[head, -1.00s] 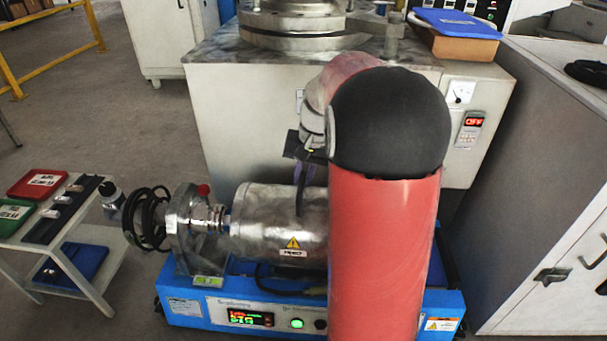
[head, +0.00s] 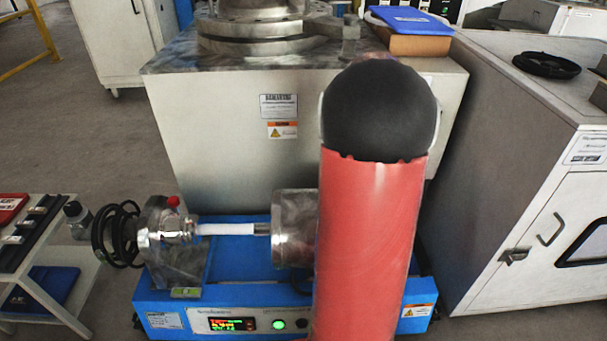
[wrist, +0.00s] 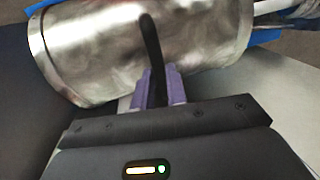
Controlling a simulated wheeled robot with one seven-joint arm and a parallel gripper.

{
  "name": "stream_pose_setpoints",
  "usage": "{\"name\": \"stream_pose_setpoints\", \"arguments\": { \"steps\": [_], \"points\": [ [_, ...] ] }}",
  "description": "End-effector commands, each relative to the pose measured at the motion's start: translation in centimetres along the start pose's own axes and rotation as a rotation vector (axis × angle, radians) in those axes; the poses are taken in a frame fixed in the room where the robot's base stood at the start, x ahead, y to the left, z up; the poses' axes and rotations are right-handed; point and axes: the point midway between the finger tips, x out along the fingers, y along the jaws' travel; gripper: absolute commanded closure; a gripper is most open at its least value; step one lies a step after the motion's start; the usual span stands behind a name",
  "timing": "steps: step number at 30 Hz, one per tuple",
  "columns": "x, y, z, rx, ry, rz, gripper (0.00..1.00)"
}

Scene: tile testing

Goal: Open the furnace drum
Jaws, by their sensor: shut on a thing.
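The furnace drum (head: 291,235) is a silver metal cylinder on the blue base unit (head: 165,300). Its right part is hidden behind my red arm in the head view. A white tube (head: 225,229) lies bare between the drum and the metal end fitting (head: 172,240) on the left. In the wrist view the drum (wrist: 100,50) fills the upper part, with a thin black curved handle (wrist: 149,35) rising from it. My gripper (wrist: 158,82), with purple fingers, is shut on this handle. My gripper is hidden in the head view.
A large grey cabinet (head: 215,130) stands close behind the base unit. A white cabinet (head: 510,230) with a door handle stands at the right. A small white side table (head: 25,260) stands at the left. Black coils (head: 115,235) hang beside the end fitting.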

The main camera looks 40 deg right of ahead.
Motion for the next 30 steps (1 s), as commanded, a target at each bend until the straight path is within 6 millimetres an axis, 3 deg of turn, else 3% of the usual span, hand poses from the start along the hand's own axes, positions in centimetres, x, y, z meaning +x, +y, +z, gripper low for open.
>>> {"name": "stream_pose_setpoints", "arguments": {
  "steps": [1,6,12,18,29,30],
  "points": [
    [-0.5,1.7,0.0,0.009,-0.001,0.001,1.0],
    [-1.3,6.0,0.0,0.007,-0.002,0.0,1.0],
    [-1.9,9.2,0.0,0.003,-0.002,-0.001,1.0],
    [-2.1,10.5,-0.1,0.001,-0.001,-0.001,1.0],
    [-2.1,10.7,-0.1,-0.001,0.0,-0.001,1.0],
    [-2.1,10.6,-0.1,-0.001,0.0,-0.001,0.83]
  ]
}}
